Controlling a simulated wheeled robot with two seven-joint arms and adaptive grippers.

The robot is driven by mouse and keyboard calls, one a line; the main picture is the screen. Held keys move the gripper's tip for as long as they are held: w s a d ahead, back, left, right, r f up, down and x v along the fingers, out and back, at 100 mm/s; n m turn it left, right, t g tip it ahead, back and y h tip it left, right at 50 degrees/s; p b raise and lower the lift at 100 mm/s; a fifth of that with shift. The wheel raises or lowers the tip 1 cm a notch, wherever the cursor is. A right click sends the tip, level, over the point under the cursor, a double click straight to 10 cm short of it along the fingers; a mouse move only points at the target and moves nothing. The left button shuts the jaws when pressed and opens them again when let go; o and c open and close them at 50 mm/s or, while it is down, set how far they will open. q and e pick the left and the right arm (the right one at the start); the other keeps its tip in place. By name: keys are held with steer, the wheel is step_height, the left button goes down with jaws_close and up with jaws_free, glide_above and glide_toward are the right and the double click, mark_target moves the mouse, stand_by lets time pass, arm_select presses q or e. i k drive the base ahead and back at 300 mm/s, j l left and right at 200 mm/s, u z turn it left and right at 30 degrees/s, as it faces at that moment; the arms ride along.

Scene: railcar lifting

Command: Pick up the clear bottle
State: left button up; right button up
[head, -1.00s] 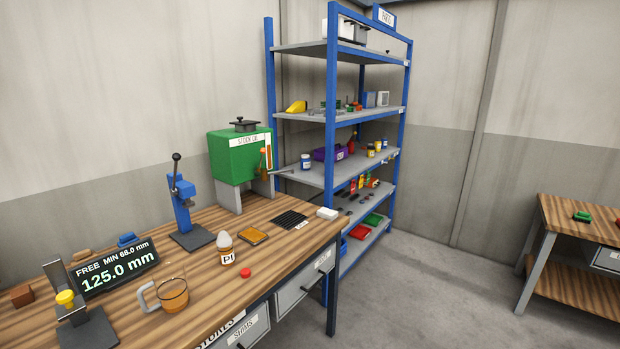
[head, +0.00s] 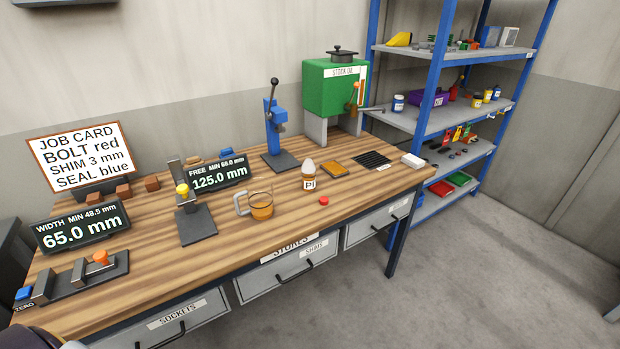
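A small bottle (head: 308,177) with a pale rounded top, an amber-brown lower part and a white label reading "PI" stands upright on the wooden workbench (head: 150,235). It looks like the clear bottle, though its clearness is hard to tell at this size. A red cap-like disc (head: 323,201) lies in front of it. A clear glass jug (head: 261,204) with amber liquid stands to its left. Neither gripper is in view; a dark rounded part at the bottom left corner is probably mine.
Left on the bench are a width gauge (head: 80,280), a display (head: 220,175) and a job card (head: 80,155). Behind are a blue press (head: 274,125) and a green oil tank (head: 333,88). A blue shelf rack (head: 432,120) stands right. Floor at right is clear.

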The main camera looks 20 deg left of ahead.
mark_target(308, 168)
steer(key=i+u, duration=0.1)
steer(key=i, duration=1.35)
